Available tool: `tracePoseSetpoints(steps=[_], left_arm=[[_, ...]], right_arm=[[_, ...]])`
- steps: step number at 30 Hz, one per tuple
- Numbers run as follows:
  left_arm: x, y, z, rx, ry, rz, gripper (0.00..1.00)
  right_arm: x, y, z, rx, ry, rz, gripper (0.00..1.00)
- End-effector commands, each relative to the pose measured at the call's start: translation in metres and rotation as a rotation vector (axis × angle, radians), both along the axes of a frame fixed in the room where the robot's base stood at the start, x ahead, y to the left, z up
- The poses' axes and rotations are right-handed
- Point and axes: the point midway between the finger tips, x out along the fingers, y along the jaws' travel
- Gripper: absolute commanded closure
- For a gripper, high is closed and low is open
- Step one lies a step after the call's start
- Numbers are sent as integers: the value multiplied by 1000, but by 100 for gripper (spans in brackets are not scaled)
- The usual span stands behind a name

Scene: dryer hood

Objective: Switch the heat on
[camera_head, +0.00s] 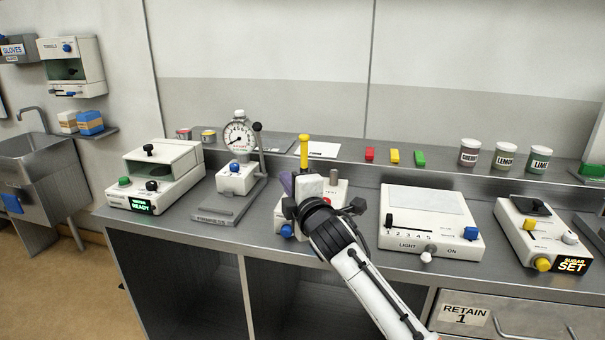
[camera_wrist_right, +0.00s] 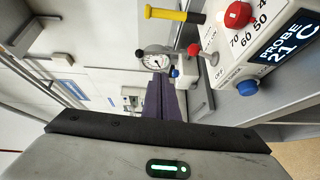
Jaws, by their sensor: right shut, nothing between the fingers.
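A white heater unit (camera_head: 335,221) stands mid-bench, largely hidden behind my right gripper and wrist in the head view. A blue knob (camera_head: 287,230) shows at its lower left front. In the right wrist view the unit has a red knob (camera_wrist_right: 237,15) beside a number scale, a display (camera_wrist_right: 290,45) reading "PROBE 21 C", a blue knob (camera_wrist_right: 248,87) and a small metal lever (camera_wrist_right: 206,54). My right gripper (camera_wrist_right: 165,99) is shut and empty, its purple fingers apart from these controls in that view. Its fingers (camera_head: 287,183) are at the unit's left in the head view. My left gripper is not in view.
A gauge press (camera_head: 237,178) stands to the left, with a white "READY" unit (camera_head: 160,178) beyond it. A light box (camera_head: 430,218) and a "SUGAR SET" unit (camera_head: 540,235) stand to the right. A yellow-handled rod (camera_head: 304,150) rises behind the heater unit.

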Motion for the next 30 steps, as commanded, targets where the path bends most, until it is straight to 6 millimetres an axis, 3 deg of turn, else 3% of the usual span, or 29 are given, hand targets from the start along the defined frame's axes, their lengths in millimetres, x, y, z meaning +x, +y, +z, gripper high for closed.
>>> tracePoseSetpoints(steps=[15,30], left_arm=[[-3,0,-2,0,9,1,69],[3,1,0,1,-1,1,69]], right_arm=[[-59,-27,35,-2,2,2,100],[-65,-30,39,-1,5,2,100]])
